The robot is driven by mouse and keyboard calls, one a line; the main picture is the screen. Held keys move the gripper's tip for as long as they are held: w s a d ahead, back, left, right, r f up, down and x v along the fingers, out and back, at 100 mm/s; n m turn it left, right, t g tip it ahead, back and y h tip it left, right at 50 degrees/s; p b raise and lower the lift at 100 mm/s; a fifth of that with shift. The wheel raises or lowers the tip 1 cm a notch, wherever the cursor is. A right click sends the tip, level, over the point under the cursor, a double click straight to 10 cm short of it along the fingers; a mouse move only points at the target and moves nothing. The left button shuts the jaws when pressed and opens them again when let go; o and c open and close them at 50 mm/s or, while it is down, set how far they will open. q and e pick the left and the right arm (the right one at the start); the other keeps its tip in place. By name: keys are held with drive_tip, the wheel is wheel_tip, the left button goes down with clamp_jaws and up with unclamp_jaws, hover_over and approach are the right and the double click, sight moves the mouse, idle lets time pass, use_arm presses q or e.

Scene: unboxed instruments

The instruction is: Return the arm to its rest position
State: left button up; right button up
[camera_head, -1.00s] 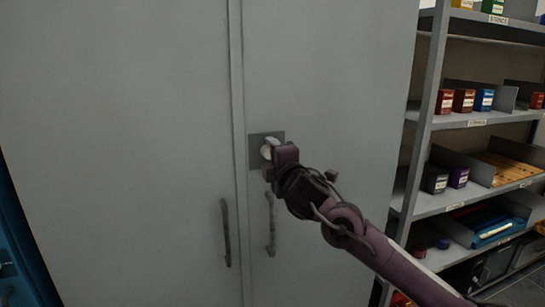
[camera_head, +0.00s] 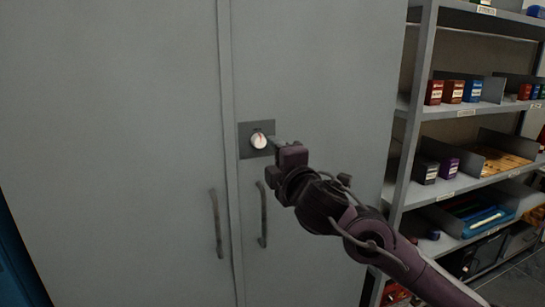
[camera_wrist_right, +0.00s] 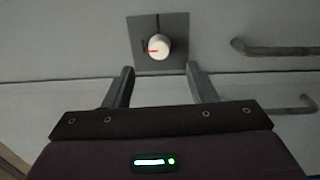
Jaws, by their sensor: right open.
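My right gripper (camera_head: 276,146) is just in front of the grey cabinet (camera_head: 320,70), to the right of a round white knob (camera_head: 258,141) on a dark square plate. In the right wrist view, the gripper's two fingers (camera_wrist_right: 161,78) are spread apart with nothing between them. The knob (camera_wrist_right: 159,46) shows beyond the fingertips, apart from them, with a red mark on its face. My right arm reaches in from the lower right. My left gripper is not in view.
The cabinet's two doors are closed, with vertical handles (camera_head: 216,223) and (camera_head: 262,215) below the knob. Metal shelves (camera_head: 470,111) with small boxes, trays and bins stand close on the right. A blue surface (camera_head: 15,265) shows at the lower left edge.

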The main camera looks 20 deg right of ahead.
drive_tip(key=s+a+f+m+g, duration=0.2)
drive_tip(key=s+f+m+g, duration=0.25)
drive_tip(key=f, duration=0.75)
drive_tip(key=s+a+f+m+g, duration=0.2)
drive_tip(key=s+f+m+g, duration=0.3)
drive_tip(key=f, duration=0.8)
drive_tip(key=s+d+f+m+g, duration=0.1)
drive_tip(key=s+f+m+g, duration=0.25)
drive_tip(key=s+f, duration=0.55)
drive_tip(key=s+d+f+m+g, duration=0.2)
drive_tip(key=s+f+m, duration=0.3)
drive_tip(key=s, duration=0.7)
wheel_tip(320, 180, down, 29)
drive_tip(key=s+n+g, duration=0.1)
drive_tip(key=s+n, duration=0.1)
drive_tip(key=s+d+f+g, duration=0.1)
drive_tip(key=s+d+f, duration=0.2)
drive_tip(key=s+f, duration=1.6)
drive_tip(key=shift+s+d+h, duration=0.15)
drive_tip(key=shift+s+h, duration=0.1)
drive_tip(key=shift+h, duration=0.05)
